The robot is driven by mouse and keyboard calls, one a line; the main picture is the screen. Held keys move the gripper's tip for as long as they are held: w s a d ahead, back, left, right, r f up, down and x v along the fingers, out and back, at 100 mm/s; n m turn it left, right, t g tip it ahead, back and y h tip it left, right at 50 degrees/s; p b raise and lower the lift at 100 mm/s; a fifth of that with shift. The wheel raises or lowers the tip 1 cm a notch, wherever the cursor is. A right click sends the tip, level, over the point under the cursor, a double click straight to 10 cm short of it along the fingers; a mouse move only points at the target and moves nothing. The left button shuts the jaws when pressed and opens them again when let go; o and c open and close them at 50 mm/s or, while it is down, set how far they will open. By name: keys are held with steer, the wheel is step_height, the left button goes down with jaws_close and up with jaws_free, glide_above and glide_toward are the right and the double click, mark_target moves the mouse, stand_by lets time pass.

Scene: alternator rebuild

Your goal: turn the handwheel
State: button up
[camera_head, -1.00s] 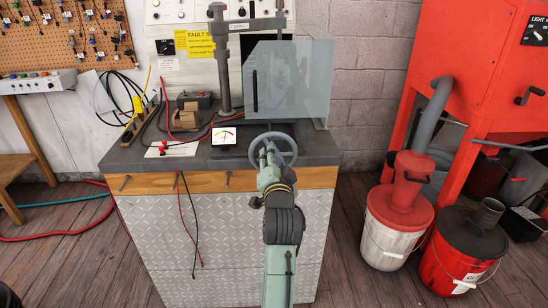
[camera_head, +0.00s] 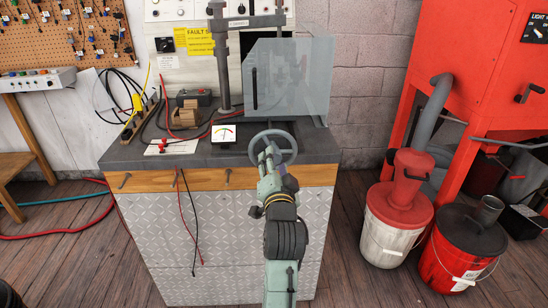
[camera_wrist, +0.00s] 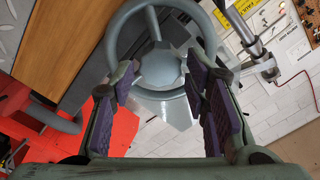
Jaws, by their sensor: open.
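The grey handwheel (camera_head: 293,147) is at the front edge of the bench, right of the meter. In the wrist view the handwheel (camera_wrist: 111,50) fills the upper middle, with its round rim, spokes and hub showing. My gripper (camera_wrist: 164,85) is open, with its purple-padded fingers apart and the hub seen between them. Nothing is held. I cannot tell whether a finger touches the rim or a spoke.
A clear guard panel (camera_head: 290,80) stands behind the wheel. A small meter (camera_head: 223,134) and a white card with red clips (camera_head: 170,147) are on the bench (camera_head: 125,155) to the left. Red and white buckets (camera_head: 395,225) stand on the floor to the right.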

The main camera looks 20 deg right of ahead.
steer(key=v, duration=0.3)
steer(key=shift+s+a, duration=0.1)
steer(key=shift+s, duration=0.2)
